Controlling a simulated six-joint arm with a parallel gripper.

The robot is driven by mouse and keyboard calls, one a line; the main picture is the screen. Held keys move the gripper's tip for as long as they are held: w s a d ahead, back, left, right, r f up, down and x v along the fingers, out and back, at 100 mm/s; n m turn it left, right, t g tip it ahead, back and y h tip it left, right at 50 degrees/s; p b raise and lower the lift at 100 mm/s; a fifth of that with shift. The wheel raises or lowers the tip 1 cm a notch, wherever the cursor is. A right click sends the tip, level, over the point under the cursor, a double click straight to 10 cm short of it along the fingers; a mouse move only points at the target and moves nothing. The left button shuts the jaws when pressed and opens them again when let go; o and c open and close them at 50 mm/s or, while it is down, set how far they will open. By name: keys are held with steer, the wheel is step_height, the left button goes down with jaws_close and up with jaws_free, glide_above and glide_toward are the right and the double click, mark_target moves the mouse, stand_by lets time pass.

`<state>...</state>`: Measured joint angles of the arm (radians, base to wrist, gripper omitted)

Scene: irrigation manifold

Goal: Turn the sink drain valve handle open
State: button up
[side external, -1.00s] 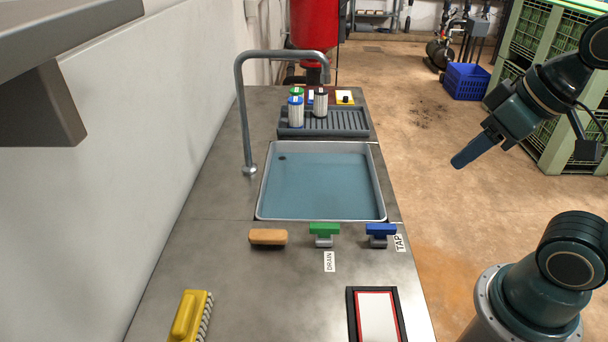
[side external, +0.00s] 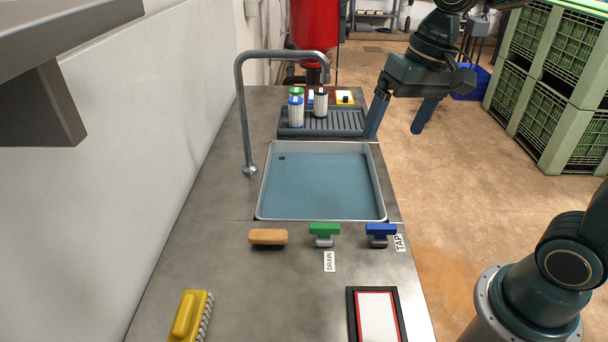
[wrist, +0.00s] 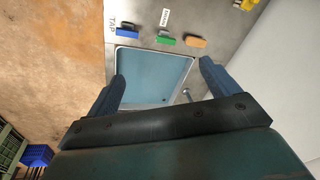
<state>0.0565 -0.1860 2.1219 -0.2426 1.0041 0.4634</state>
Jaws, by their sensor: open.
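The green drain valve handle (side external: 324,229) lies crosswise on its grey stem, just in front of the sink and above the DRAIN label (side external: 329,262). It also shows in the wrist view (wrist: 166,40). The sink (side external: 262,200) holds bluish water. My gripper (side external: 394,136) is open and empty. It hangs in the air by the far right corner of the sink, fingers pointing down, well away from the green handle. In the wrist view the two blue fingers (wrist: 165,85) stand apart with the sink between them.
A blue tap handle (side external: 381,229) is right of the green handle; a tan block (side external: 268,237) is left. A curved faucet (side external: 240,110) rises at the sink's left. Bottles (side external: 296,112) stand on a grey rack (side external: 345,122). A yellow brush (side external: 188,315) and framed panel (side external: 377,315) are nearer.

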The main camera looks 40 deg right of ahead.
steer(key=w+f+m+g+y, duration=0.1)
steer(key=w+f+m+g, duration=0.2)
steer(key=w+f, duration=0.55)
steer(key=m+g, duration=0.2)
steer(key=m, duration=0.1)
glide_above(324, 225)
steer(key=w+d, duration=0.4)
step_height(324, 225, down, 8)
steer(key=shift+d+f+y, duration=0.1)
steer(key=shift+f+y, duration=0.15)
steer(key=shift+y, duration=0.15)
steer(key=x, duration=1.3)
steer(key=shift+s+f, duration=0.25)
steer(key=shift+s, duration=0.1)
steer(key=c, duration=1)
